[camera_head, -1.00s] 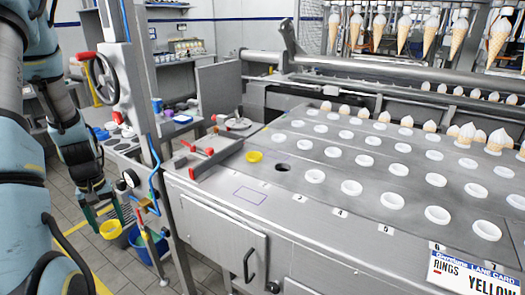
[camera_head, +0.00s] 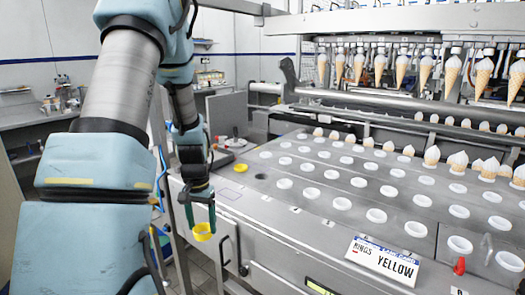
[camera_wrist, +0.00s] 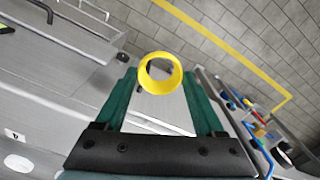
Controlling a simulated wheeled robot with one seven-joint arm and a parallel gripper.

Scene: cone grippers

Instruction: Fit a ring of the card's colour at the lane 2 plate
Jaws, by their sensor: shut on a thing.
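My gripper (camera_head: 200,205) is shut on a yellow ring (camera_head: 202,232) and holds it beside the machine's front, below the deck edge. In the wrist view the yellow ring (camera_wrist: 148,84) sits between the tips of the green fingers. The lane card (camera_head: 384,262) reads RINGS YELLOW. On the deck, the front hole second from the left (camera_head: 261,176) looks dark and without a ring; its lane number is too small to read. Another yellow ring (camera_head: 240,168) sits in the front spot to its left.
White rings (camera_head: 310,193) fill the other visible spots of the steel deck. Cones stand along the back rows and hang above. A red knob (camera_head: 460,266) stands at the front right. A door handle (camera_head: 239,250) juts from the machine's front.

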